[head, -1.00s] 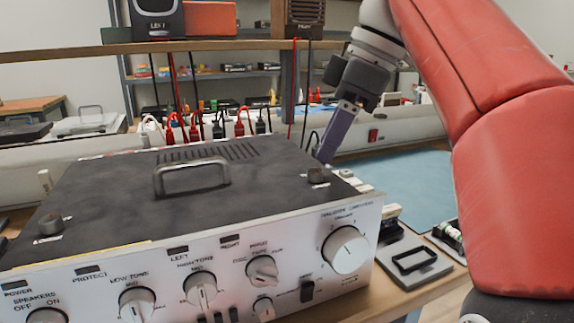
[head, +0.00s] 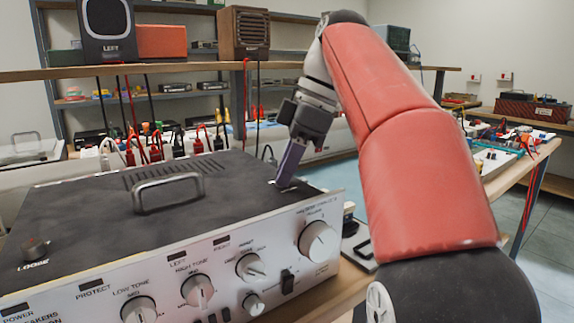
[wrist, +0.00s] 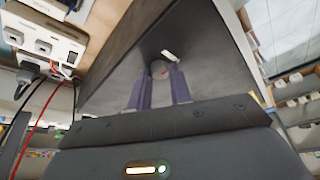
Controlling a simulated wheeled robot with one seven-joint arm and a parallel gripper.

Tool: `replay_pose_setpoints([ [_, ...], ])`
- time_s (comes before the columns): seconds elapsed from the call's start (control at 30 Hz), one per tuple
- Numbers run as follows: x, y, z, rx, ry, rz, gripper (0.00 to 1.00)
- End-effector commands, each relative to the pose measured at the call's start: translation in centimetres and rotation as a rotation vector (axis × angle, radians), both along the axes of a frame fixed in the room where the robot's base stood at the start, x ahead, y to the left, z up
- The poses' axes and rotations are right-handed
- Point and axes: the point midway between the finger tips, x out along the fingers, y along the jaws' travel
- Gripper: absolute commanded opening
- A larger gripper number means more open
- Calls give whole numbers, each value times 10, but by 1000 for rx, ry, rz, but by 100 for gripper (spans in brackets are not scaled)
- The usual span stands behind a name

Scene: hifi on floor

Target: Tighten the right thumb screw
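The amplifier (head: 95,212) has a dark top and a silver front. The right thumb screw (wrist: 159,69) is a small round knob on the top near its right corner, beside a white label. In the head view my gripper's fingers hide most of it. The left thumb screw (head: 36,248) stands on the top's left side, by a label reading LOOSE.
A metal handle (head: 168,192) rises from the middle of the top. Knobs line the front, including a large volume knob (head: 318,241). Red and black cables (head: 150,150) stand behind. A wooden shelf (head: 180,68) with speakers is above.

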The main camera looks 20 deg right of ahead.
Motion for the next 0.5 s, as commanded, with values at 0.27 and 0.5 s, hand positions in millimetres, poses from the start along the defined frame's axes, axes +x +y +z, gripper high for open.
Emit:
replay_pose_setpoints([
  [0.27, 0, 0, 0, 0, -1, -1, 0],
  [0.5, -1, 1, 1, 0, -4, -54, 0],
])
